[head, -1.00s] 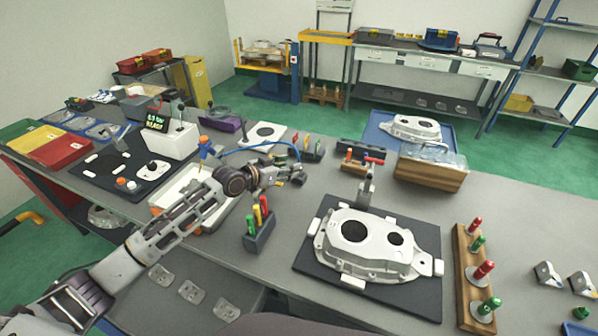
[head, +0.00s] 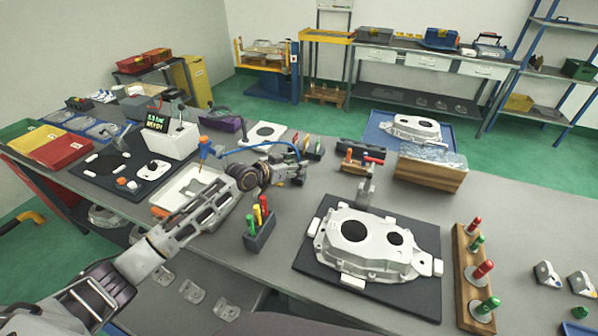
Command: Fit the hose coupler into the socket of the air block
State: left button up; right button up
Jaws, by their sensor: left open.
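My left gripper (head: 299,172) reaches in over the middle of the table, small and partly hidden by its own wrist. It is open. A thin blue hose (head: 262,145) arcs from an orange-and-blue upright piece (head: 204,146) over to just behind the gripper. The hose coupler is too small to make out; the hose's right end lies close to the fingers, and I cannot tell whether they touch. A dark block (head: 362,152) stands to the right of the gripper; I cannot tell whether it is the air block, and no socket can be made out. My right gripper is not in view.
A holder with coloured handles (head: 259,230) stands just below my left wrist. A white casting (head: 366,245) lies on a dark mat at the right front. A wooden rack (head: 467,262) holds several plugs. The grey table between the holder and the mat is clear.

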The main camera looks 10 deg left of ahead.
pick_arm(q)
jog(key=c, duration=0.8)
grip_shut()
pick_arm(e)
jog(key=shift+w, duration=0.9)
pick_arm(q)
jog(key=shift+r, duration=0.1)
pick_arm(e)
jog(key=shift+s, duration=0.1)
